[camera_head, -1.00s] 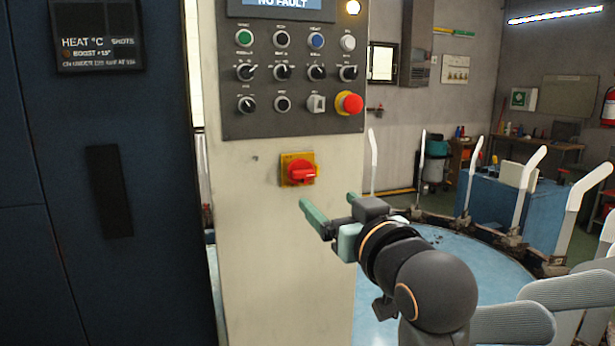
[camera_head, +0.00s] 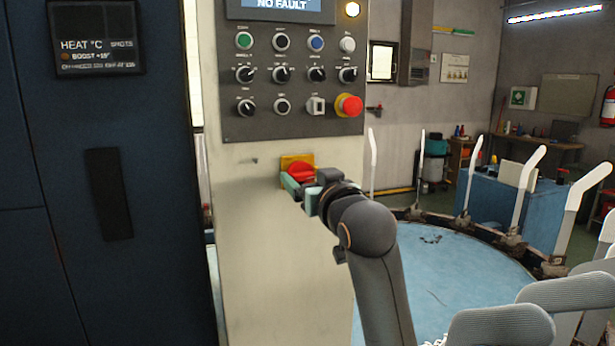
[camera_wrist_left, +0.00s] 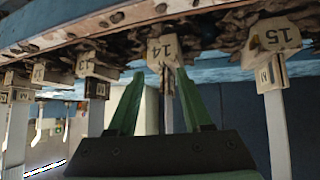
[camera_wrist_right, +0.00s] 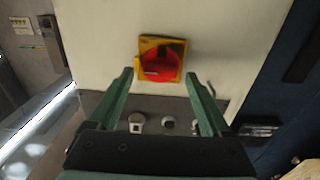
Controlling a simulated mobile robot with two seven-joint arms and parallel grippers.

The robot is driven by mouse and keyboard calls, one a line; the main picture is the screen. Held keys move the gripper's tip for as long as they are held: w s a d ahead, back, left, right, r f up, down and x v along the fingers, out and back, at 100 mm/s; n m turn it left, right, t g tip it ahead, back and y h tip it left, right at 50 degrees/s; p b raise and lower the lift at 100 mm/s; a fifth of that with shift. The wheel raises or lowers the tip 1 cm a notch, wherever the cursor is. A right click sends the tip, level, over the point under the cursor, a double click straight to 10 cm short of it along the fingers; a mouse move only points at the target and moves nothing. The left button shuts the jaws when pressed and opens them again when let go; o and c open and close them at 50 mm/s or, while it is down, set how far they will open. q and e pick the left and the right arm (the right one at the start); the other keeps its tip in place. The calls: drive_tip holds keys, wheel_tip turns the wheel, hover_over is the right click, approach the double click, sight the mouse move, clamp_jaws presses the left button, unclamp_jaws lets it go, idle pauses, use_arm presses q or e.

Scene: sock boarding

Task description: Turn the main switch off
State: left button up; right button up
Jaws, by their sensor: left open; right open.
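The main switch (camera_head: 301,170) is a red rotary knob on a yellow plate (camera_head: 285,161), on the cream column below the dark button panel. In the right wrist view, the switch (camera_wrist_right: 158,66) shows upside down, just beyond and between the fingertips. My right gripper (camera_head: 297,186) is open in front of the switch, hiding its lower part in the head view. Its open fingers also show in the right wrist view (camera_wrist_right: 160,78), with nothing between them. I cannot tell whether they touch the knob. My left gripper (camera_wrist_left: 155,78) is open and empty, seen only in its own wrist view.
The control panel (camera_head: 292,70) above has several buttons, selectors and a red emergency stop (camera_head: 348,105). A dark blue cabinet (camera_head: 100,270) stands at the left. A round blue table (camera_head: 440,265) with white boards is at the right. Numbered holders (camera_wrist_left: 165,50) are near my left gripper.

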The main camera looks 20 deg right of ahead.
drive_tip(key=shift+w, duration=0.15)
clamp_jaws()
idle(0.7)
